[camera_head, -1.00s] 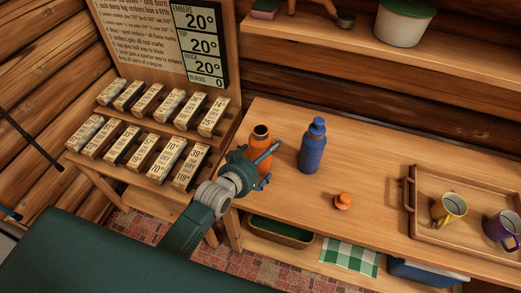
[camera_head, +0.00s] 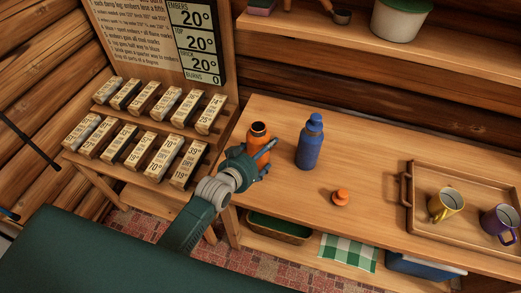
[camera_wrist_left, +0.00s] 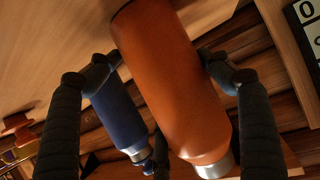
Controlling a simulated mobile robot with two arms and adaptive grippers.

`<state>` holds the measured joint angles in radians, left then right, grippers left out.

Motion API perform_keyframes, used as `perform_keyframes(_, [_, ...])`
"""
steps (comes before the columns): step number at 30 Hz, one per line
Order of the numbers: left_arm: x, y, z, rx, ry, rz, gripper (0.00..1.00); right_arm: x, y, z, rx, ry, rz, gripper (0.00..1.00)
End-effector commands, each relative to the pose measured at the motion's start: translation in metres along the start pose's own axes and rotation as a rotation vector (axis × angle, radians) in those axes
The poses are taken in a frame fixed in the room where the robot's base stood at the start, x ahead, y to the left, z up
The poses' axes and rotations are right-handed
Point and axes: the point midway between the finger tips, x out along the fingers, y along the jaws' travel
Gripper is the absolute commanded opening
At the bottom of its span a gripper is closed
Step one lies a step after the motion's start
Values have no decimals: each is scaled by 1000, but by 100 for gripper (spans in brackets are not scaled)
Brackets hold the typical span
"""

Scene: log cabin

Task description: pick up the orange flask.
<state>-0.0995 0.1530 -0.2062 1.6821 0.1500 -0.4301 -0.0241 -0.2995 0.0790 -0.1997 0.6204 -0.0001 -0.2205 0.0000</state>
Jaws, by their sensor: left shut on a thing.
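The orange flask (camera_head: 258,139) is at the left end of the wooden counter, its dark mouth open at the top. My left gripper (camera_head: 249,164) is shut on its body, one finger on each side. The gripper hides the flask's lower part, so I cannot tell whether its base touches the counter. In the left wrist view the orange flask (camera_wrist_left: 175,85) fills the space between the two dark fingers, its metal neck at the bottom of the picture. An orange cap (camera_head: 340,197) lies apart on the counter. My right gripper is not in view.
A blue flask (camera_head: 310,143) stands close right of the orange one; it also shows behind a finger in the wrist view (camera_wrist_left: 116,115). A tray (camera_head: 421,226) with two mugs is further right. A rack of labelled blocks (camera_head: 150,137) stands left. The counter behind the cap is clear.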

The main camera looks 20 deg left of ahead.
Motion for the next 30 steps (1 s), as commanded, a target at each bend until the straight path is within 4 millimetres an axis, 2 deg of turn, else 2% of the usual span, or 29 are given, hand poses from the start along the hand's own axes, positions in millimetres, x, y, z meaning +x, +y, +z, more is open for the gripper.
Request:
perform_keyframes(14, [-10,0,-23,1,8,0,26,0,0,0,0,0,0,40])
perform_keyframes(30, [-38,0,-82,2,10,-1,26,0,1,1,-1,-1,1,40])
